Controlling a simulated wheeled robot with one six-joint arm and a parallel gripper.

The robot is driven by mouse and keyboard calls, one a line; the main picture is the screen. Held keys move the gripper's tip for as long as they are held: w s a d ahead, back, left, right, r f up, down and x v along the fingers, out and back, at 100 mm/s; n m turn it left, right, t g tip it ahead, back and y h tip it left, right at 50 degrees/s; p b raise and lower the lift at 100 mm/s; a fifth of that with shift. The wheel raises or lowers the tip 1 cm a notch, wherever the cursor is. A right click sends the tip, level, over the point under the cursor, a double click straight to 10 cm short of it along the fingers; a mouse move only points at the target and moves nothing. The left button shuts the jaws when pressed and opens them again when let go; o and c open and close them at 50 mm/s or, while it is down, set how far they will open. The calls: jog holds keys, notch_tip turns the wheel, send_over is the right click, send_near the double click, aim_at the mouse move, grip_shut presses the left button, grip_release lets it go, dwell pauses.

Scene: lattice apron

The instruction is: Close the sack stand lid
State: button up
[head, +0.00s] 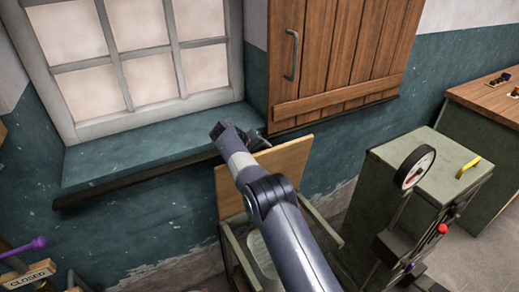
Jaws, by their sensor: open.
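The sack stand (233,258) is a green-grey frame at the lower middle of the head view, with a pale sack (261,258) partly visible inside. Its wooden lid (292,164) stands up, open, at the back of the stand against the teal wall side. My arm crosses in front and hides the middle of the lid and part of the stand. My gripper (240,134) is at the lid's upper edge in the picture, near the window sill, and holds nothing that I can see. Whether it touches the lid cannot be told.
A window sill (140,150) juts out behind and left of the stand. A wooden shutter (340,55) hangs above. A "CLOSED" sign (28,276) is at lower left.

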jog(key=shift+c, duration=0.2)
grip_shut()
dwell(0.3)
jog(key=shift+s+f+b, duration=0.1)
jog(key=shift+s+b, duration=0.05)
jog(key=shift+b, duration=0.25)
